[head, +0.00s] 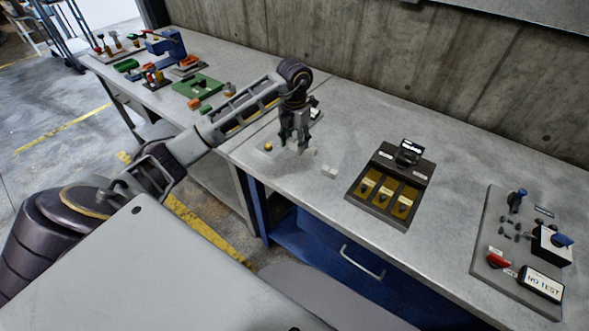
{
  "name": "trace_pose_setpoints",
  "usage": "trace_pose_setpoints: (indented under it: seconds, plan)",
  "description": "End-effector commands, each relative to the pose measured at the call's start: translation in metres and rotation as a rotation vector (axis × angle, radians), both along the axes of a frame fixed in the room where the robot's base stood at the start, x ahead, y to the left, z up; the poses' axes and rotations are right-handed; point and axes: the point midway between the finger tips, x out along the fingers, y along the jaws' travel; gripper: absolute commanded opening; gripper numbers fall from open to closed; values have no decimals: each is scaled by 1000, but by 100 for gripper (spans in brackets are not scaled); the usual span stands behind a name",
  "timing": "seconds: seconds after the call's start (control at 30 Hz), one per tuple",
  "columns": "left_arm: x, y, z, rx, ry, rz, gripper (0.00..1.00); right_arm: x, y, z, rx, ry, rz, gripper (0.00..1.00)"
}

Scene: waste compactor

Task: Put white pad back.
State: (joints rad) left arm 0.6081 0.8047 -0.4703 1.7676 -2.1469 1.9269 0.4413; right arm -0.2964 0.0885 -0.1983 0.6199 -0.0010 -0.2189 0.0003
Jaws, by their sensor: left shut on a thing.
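My left gripper (298,146) points down over the grey bench, beside a small light plate with a yellow knob (268,147). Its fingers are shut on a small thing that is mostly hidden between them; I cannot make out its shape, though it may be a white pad. A small white block (329,171) lies on the bench just right of and nearer than the gripper, apart from it. My right gripper is not in view.
A black tray with three brass-coloured slots (385,193) stands right of the gripper. A grey control panel (522,255) lies at the far right. A green fixture (197,88) is on the left bench. A concrete wall (430,85) runs behind.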

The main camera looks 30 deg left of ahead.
Motion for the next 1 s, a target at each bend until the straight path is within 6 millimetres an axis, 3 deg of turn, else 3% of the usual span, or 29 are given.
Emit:
trace_pose_setpoints:
  seconds: [0.57,1.0]
  plan:
    - [0,0,-3,-1,0,-21,21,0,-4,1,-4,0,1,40]
    - [-1,-1,-53,-1,2,-21,21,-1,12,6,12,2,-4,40]
